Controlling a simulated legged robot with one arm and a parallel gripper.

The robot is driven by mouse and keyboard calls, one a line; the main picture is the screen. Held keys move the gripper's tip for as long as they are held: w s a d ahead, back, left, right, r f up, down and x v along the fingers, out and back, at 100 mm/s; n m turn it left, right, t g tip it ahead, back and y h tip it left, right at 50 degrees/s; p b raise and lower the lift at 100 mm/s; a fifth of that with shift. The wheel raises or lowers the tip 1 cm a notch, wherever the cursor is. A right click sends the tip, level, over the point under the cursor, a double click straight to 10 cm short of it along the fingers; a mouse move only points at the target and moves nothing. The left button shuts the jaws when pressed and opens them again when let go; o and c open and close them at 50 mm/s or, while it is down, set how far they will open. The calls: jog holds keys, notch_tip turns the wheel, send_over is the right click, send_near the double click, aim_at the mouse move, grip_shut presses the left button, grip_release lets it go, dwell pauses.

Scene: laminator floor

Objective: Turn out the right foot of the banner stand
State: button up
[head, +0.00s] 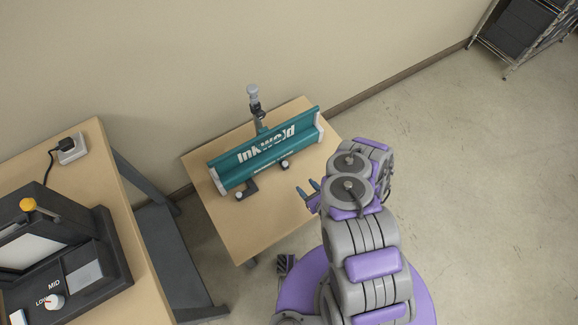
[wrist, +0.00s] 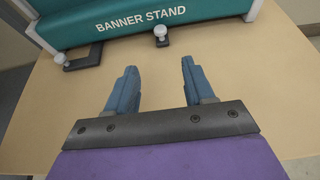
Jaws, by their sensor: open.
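The teal banner stand (head: 265,150) with white end caps lies on a small wooden table. It also shows in the wrist view (wrist: 145,22), lettered "BANNER STAND". Its left foot (head: 249,187) sticks out from the front edge as a dark bracket, also in the wrist view (wrist: 84,53). The right foot (head: 284,165) shows mainly as a small pale knob with a dark base close against the front edge; it also shows in the wrist view (wrist: 160,36). My gripper (head: 308,191) is open and empty, its blue fingers (wrist: 158,70) pointing at the right foot, apart from it.
The small table (head: 240,235) has bare wood in front of the stand. A grey post (head: 255,103) rises behind the stand, near the wall. A bench with a black laminator (head: 85,255) is at left. Open floor (head: 480,190) lies to the right, with a rack (head: 515,30) far right.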

aim_at(286, 165)
jog(key=b+x, duration=0.3)
jog(key=x, duration=1.3)
jog(key=shift+a+r, duration=0.1)
grip_shut()
